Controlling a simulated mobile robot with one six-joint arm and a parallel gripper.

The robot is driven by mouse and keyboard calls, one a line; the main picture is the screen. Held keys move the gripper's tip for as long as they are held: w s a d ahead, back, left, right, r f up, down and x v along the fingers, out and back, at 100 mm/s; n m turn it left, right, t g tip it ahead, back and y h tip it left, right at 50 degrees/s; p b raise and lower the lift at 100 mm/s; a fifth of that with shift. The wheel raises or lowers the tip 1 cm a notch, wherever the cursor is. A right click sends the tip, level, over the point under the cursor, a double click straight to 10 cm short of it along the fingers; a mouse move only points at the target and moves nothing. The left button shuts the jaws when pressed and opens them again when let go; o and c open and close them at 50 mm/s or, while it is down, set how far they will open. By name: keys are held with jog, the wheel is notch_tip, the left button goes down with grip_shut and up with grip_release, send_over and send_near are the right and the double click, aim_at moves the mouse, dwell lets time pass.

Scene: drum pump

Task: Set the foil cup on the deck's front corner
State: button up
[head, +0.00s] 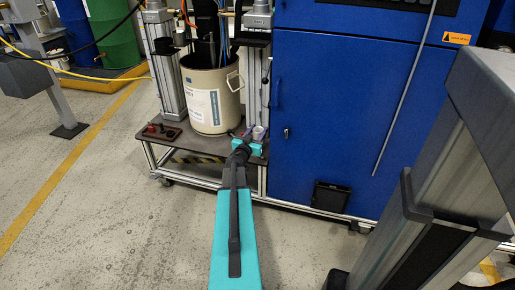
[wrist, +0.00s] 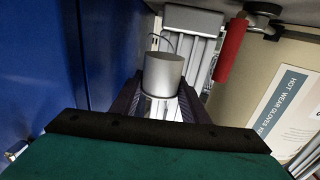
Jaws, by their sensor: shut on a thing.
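The foil cup (wrist: 163,75) is a small silver cylinder with a thin wire loop. It sits between the two dark fingers of my gripper (wrist: 160,104) in the wrist view, and the gripper is shut on it. In the head view my gripper (head: 248,142) is at the deck's right end, and the cup (head: 259,132) shows small and pale at its tip. The deck (head: 190,146) is a dark plate on a wheeled metal frame. My arm covers part of its front right. I cannot tell whether the cup touches the deck.
A beige drum (head: 208,95) stands on the deck between metal columns. A small box with a red knob (head: 160,131) lies at the deck's left front. A blue cabinet (head: 335,110) stands close on the right. In the wrist view a red handle (wrist: 230,52) hangs beside the drum.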

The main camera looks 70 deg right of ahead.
jog(key=shift+f+b, duration=0.35)
jog(key=shift+f, duration=0.9)
jog(key=shift+f+b, duration=1.1)
jog(key=shift+f, duration=1.4)
jog(key=shift+f, duration=0.1)
jog(key=o, duration=1.2)
jog(key=shift+c, duration=0.2)
jog(key=shift+a, duration=0.5)
jog(key=a+p, duration=0.3)
jog(key=a, duration=0.8)
jog(key=shift+w, duration=0.2)
